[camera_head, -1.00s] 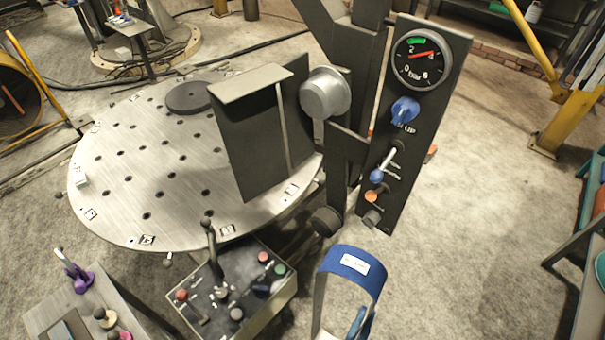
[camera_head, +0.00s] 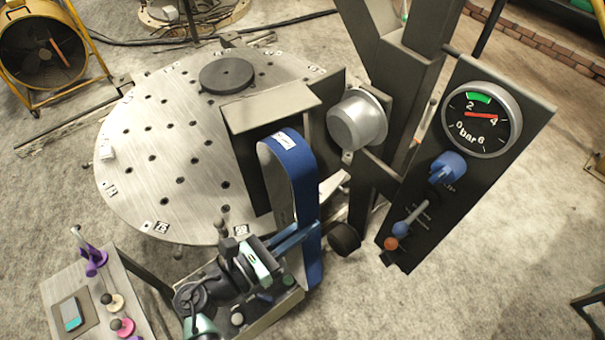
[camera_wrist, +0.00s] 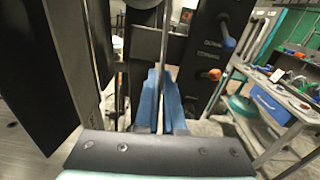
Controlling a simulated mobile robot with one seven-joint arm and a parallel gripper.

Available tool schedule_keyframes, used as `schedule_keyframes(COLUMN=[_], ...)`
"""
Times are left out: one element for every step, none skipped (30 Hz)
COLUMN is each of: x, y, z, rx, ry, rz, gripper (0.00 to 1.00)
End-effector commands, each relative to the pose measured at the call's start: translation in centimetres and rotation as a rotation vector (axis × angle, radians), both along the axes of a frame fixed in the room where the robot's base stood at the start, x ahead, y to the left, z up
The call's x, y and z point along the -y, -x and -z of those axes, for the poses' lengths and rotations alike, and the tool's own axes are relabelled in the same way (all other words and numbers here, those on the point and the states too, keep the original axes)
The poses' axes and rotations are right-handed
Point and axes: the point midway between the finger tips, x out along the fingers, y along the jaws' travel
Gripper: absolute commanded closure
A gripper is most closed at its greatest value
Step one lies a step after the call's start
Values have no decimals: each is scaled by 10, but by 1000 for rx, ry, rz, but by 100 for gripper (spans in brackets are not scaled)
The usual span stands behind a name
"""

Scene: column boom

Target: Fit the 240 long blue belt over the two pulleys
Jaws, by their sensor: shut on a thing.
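The blue belt (camera_head: 306,205) is an upright open loop with a white label on its top bend. My gripper (camera_head: 293,236) is shut on its lower part; in the wrist view the two blue fingers (camera_wrist: 159,106) pinch a thin strand seen edge-on. The belt appears in front of the dark guard plate, left of the silver pulley (camera_head: 352,125) and apart from it in the picture. A dark round part (camera_head: 343,238) sits lower on the column; I cannot tell whether it is the second pulley.
A panel with a pressure gauge (camera_head: 481,119), a blue knob (camera_head: 447,167) and small levers stands right of the pulley. A dark guard (camera_head: 268,103) stands left of it, over the round perforated table (camera_head: 150,165).

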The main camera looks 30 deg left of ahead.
Motion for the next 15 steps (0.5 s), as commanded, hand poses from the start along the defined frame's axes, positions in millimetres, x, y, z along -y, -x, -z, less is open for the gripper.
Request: schedule_keyframes(x=[1, 2, 3, 4, 4, 5, 5, 6, 7, 8, 8, 9, 9, 10, 11], y=[-3, -5, -7, -9, -11, -13, -15, -17, -19, -21, -22, -24, -26, -28, -30], z=[0, 0, 0, 0, 0, 0, 0, 0, 0, 0, 0, 0, 0, 0, 0], rx=[2, 2, 3, 3, 3, 3, 3, 3, 3, 3, 3, 3, 3, 3, 3], ry=[-2, -2, -2, -2, -2, -3, -3, -3, -2, -2, -2, -2, -1, -1, -1], rz=[0, 0, 1, 2, 1, 0, 0, 0, 1, 1, 0, -1, 0, 0, 0], gripper=[100, 100, 100, 100, 100, 100, 100, 100, 100, 100, 100, 100, 100, 100, 100])
